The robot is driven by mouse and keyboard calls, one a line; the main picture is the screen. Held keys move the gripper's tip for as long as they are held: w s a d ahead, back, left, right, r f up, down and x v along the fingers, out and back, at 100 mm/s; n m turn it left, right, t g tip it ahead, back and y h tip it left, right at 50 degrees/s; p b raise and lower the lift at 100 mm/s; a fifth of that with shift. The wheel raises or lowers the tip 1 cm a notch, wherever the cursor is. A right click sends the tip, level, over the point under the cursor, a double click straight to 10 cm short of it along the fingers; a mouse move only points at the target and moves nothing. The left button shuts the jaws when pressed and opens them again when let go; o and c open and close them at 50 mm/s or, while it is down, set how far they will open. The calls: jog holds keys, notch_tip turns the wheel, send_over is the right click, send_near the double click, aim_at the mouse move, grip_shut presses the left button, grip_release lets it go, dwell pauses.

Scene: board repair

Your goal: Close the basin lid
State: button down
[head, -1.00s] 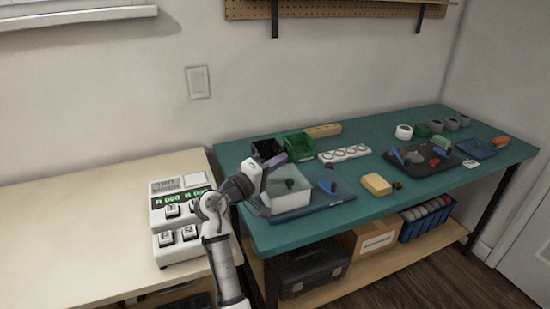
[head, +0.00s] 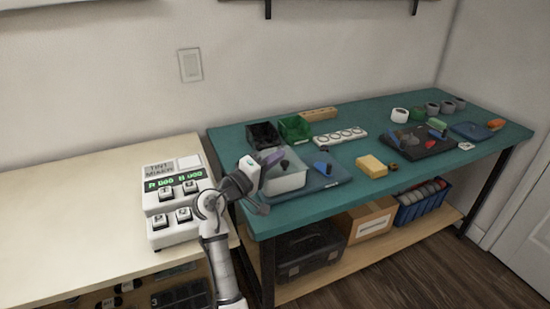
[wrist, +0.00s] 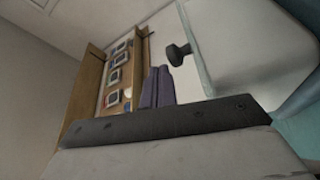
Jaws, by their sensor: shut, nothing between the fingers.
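The white basin (head: 287,183) stands on a blue tray (head: 326,183) at the left end of the teal bench. A dark knob (head: 285,164) shows at its top; in the wrist view the dark knob (wrist: 180,53) stands out from a pale lid panel (wrist: 225,40). I cannot tell whether the lid sits flush on the rim. My gripper (head: 272,157) is at the basin's upper left, beside the knob. Its purple fingers (wrist: 158,85) are together and empty, apart from the knob in the wrist view. My wrist hides the basin's left side.
A black bin (head: 264,135) and green bin (head: 295,128) stand behind the basin. A blue object (head: 322,168) lies to its right, then a yellow block (head: 371,166). A white tint mixer (head: 178,205) stands on the left table, close to my arm.

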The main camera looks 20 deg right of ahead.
jog(key=b+v, duration=0.1)
jog(key=v, duration=0.6)
jog(key=shift+s+a, duration=0.2)
